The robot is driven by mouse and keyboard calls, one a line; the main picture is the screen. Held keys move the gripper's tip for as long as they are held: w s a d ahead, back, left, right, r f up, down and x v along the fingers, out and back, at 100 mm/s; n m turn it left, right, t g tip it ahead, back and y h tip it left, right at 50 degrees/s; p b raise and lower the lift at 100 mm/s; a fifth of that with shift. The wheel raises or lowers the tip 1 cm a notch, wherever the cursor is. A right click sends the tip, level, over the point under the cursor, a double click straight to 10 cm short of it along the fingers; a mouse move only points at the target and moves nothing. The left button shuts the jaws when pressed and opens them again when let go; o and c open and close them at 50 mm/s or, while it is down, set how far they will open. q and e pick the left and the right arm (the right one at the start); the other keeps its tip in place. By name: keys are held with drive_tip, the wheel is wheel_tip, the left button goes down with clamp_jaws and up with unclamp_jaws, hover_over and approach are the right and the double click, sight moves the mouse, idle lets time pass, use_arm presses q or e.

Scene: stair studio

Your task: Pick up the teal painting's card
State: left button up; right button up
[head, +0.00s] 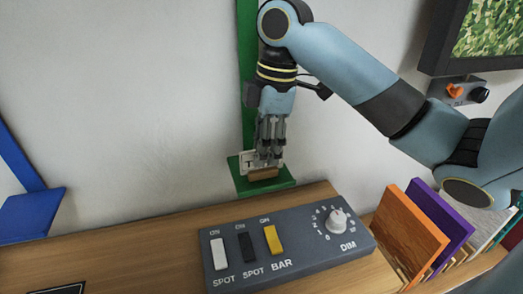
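A small white card (246,161) with a dark letter that looks like T stands in a light wooden holder (264,174). The holder sits on a green ledge (242,185) at the foot of a green upright. My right gripper (270,158) points straight down at the card. Its fingers cover the card's right part, so the rest of the lettering is hidden. I cannot tell whether the fingers are closed on the card or just in front of it. A teal edge (505,228) shows among the panels at the right. My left gripper is not in view.
A grey switch panel (300,276) with switches and a DIM knob (337,219) lies on the wooden top. Orange (408,232) and purple (440,215) panels stand in a rack at right. A blue ledge (30,213) is at left. The wooden top's left part (120,255) is mostly clear.

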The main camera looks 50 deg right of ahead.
drive_tip(key=shift+a+f, duration=0.2)
drive_tip(key=shift+f, duration=0.85)
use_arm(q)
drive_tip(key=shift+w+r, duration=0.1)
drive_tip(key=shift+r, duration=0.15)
use_arm(e)
drive_tip(key=shift+f, duration=0.2)
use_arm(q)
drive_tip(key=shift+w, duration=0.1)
use_arm(e)
drive_tip(key=c, duration=0.6)
